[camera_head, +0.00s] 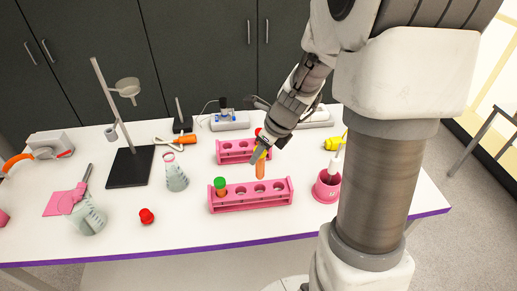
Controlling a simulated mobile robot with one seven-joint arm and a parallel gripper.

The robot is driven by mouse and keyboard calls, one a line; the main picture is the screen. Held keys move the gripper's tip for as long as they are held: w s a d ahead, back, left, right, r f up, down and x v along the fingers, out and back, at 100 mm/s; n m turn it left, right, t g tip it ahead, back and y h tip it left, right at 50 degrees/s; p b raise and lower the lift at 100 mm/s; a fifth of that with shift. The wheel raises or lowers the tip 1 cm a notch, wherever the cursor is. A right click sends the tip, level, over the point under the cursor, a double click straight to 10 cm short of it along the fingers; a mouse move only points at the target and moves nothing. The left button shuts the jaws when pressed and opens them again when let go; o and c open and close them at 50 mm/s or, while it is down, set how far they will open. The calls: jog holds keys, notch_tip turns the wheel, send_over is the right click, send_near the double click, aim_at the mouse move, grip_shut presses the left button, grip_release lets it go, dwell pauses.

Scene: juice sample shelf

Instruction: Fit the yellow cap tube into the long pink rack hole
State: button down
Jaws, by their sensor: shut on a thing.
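My gripper (261,152) is shut on the yellow cap tube (260,169), which hangs upright with orange contents below the fingers. Its yellow cap is mostly covered by the fingers. The long pink rack (283,199) stands on the table, with the tube's lower end showing just above its right half. I cannot tell whether the tube is directly over a hole or a little behind the rack. A green cap tube (220,187) stands in the long rack's left end. The other holes that show look empty.
A shorter pink rack (229,155) stands behind, with a red cap (259,131) near its right end. A pink cup (325,190) stands right of the long rack. A flask (175,178) and a red object (147,216) are to the left. The table front is clear.

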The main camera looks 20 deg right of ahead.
aim_at(260, 178)
jog(key=shift+f+b, duration=2.2)
jog(key=shift+f, duration=0.15)
jog(key=shift+r+p, duration=0.3)
jog(key=shift+p, duration=0.15)
jog(key=shift+f+b, duration=2.15)
jog(key=shift+f, duration=1.15)
jog(key=shift+c, duration=1.8)
grip_release()
